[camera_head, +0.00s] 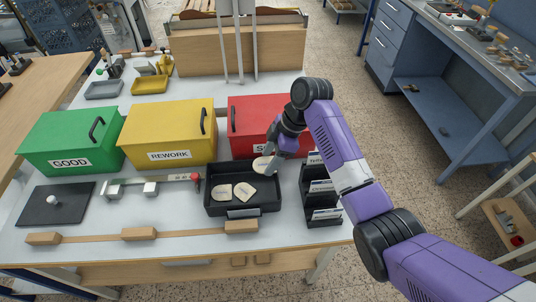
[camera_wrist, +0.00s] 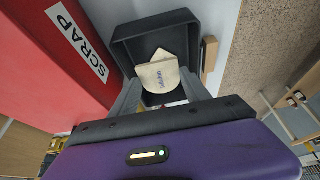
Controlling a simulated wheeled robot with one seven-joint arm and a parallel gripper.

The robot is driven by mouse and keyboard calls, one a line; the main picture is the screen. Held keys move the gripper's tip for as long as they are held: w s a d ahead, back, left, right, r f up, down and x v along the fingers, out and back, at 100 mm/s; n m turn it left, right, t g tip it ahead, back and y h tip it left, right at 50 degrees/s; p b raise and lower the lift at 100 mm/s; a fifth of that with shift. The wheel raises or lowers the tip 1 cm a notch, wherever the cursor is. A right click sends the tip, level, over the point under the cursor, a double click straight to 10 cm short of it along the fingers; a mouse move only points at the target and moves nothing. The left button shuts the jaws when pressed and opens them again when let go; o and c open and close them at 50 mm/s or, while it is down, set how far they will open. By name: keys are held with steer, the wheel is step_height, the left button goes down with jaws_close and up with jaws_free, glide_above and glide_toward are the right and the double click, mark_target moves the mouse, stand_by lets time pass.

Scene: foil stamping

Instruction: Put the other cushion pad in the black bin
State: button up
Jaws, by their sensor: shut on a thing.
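My gripper (camera_head: 272,158) is shut on a pale cream cushion pad (camera_head: 262,165), held over the back right part of the black bin (camera_head: 270,206). Two similar cream pads (camera_head: 222,193) lie in the bin, towards its left and middle. In the wrist view, the held pad (camera_wrist: 158,80) shows small printed writing between my fingers, with the open bin (camera_wrist: 150,28) beyond it. A pad in the bin is partly hidden behind the held one.
The red scrap box (camera_head: 248,110) stands right behind the bin. A black rack of labelled cards (camera_head: 322,197) is close on its right. A metal gauge bar (camera_head: 150,188) lies to its left, and a wooden strip (camera_head: 140,234) runs along the front.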

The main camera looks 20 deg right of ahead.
steer(key=shift+d+r, duration=0.1)
steer(key=shift+f+b, duration=3.5)
steer(key=shift+f, duration=2.1)
steer(key=o, duration=1.4)
steer(key=shift+c, duration=0.2)
steer(key=shift+r, duration=0.15)
step_height(320, 180, up, 10)
steer(key=p, duration=0.8)
